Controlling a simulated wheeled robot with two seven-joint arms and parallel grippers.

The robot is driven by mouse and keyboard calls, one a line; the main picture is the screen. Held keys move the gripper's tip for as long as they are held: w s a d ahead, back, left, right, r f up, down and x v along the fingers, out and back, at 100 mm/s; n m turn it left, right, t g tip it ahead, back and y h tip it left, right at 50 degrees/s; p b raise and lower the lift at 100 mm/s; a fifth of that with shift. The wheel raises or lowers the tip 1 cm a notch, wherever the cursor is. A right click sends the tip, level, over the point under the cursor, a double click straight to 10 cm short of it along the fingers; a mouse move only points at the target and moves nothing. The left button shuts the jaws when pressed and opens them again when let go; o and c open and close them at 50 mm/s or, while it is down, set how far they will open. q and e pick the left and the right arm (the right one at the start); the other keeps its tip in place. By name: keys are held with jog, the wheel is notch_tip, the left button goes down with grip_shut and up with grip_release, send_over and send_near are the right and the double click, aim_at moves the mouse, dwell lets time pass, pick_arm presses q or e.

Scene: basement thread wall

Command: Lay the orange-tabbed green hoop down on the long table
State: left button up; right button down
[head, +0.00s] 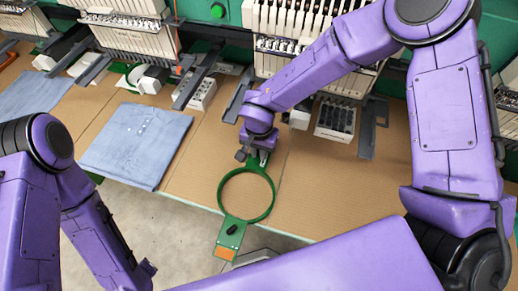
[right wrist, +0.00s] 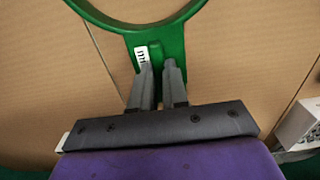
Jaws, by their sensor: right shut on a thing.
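The green hoop (head: 220,193) shows in the head view as a round ring with a flat arm at its near end, which carries a black knob and an orange tab (head: 225,254). My right gripper (head: 262,157) is shut on the hoop's far end. In the right wrist view, its fingers (right wrist: 159,80) clasp the green hoop (right wrist: 172,42) beside a small white label. The ring is over the long table (head: 300,195), and the tabbed end extends past the front edge over the floor. I cannot tell whether the hoop touches the table. My left gripper is out of view.
A folded blue shirt (head: 137,143) lies left of the hoop, with another blue garment (head: 37,92) farther left. Embroidery machine heads (head: 130,30) and dark arms line the back. A tray of black items (head: 335,119) stands back right. Bare table lies right of the hoop.

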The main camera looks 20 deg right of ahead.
jog(key=shift+s+r, duration=0.1)
jog(key=shift+s, duration=0.1)
jog(key=shift+w+f, duration=0.25)
jog(key=c, duration=1.1)
grip_release()
jog(key=shift+s, duration=0.15)
jog(key=shift+o, duration=0.2)
jog(key=shift+r, duration=0.15)
notch_tip(320, 180, up, 10)
jog(key=shift+r+b, duration=0.2)
jog(key=shift+b, duration=0.1)
